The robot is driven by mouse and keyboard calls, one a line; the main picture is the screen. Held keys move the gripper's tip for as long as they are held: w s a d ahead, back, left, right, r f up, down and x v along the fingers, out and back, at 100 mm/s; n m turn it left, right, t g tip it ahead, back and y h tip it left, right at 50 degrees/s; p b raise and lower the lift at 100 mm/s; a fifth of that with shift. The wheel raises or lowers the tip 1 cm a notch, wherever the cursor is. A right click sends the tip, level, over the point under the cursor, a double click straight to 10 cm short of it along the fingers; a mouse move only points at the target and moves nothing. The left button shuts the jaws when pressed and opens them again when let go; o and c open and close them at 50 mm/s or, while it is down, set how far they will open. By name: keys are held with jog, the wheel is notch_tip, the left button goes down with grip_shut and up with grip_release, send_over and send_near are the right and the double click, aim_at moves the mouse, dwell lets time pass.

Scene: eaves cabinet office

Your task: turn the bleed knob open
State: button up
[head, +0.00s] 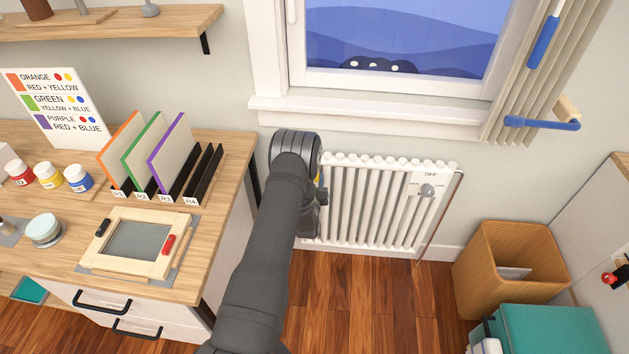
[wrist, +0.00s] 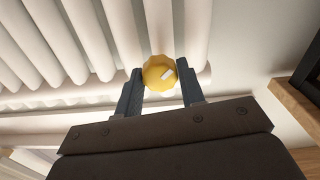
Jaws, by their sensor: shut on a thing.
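There my arm hides most of the knob and the fingers; only a sliver of yellow shows.
A small dial (head: 427,190) marked OFF is at the radiator's right end. A wooden desk (head: 225,200) with colour panels and a framed screen stands left of my arm. A wooden bin (head: 490,285) and a teal box (head: 550,325) stand at right. The floor before the radiator is clear.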

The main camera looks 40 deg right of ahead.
jog(key=shift+n, duration=4.8)
jog(key=o, duration=1)
jog(key=v, duration=1.7)
jog(key=shift+s+a+r, duration=0.1)
jog(key=shift+s+a, duration=0.05)
